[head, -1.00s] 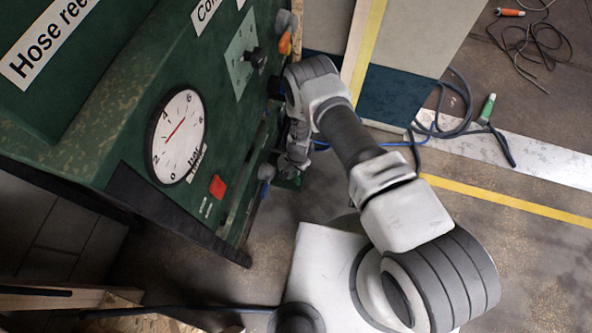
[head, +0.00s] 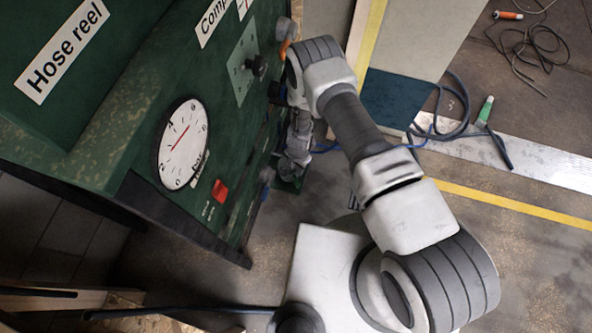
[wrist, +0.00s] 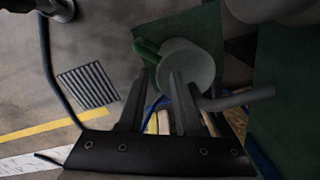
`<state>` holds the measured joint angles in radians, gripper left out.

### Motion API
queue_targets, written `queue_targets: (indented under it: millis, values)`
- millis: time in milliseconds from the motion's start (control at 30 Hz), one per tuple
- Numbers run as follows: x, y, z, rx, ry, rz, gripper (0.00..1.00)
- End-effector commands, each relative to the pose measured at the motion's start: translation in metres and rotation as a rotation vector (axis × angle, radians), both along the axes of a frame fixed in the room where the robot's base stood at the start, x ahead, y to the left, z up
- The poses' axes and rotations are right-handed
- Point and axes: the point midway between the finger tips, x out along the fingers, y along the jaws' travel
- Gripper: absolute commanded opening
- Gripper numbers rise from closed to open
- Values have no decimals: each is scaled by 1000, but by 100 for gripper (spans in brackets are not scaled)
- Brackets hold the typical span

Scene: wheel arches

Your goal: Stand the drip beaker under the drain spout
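A pale grey round body (wrist: 190,68) with a green curved handle (wrist: 147,50) shows in the wrist view, just beyond my fingertips. It looks like the drip beaker, but I cannot be sure. A grey tube (wrist: 240,99), perhaps the drain spout, shows right of it. My gripper (wrist: 160,76) points towards the pale body with its two dark fingers apart. The fingers overlap the body's lower edge in the picture; I cannot tell whether they touch it. In the head view my gripper (head: 290,168) is small, low beside the green machine, and its fingers are unclear.
The green machine (head: 130,110) carries a dial gauge (head: 183,145), a red button (head: 219,191) and knobs. A green surface (wrist: 195,28) lies behind the pale body in the wrist view. A blue hose (head: 405,147) runs over the floor. A floor grate (wrist: 88,86) lies left.

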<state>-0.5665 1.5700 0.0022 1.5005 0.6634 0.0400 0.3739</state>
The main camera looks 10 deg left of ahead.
Motion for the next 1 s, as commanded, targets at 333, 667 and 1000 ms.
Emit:
queue_targets:
  millis: [333, 667, 1000]
  values:
    - [-1, -3, 59, 0, -1, -1, 33]
    - [-1, -3, 64, 0, 0, -1, 33]
    - [-1, -3, 64, 0, 0, -1, 33]
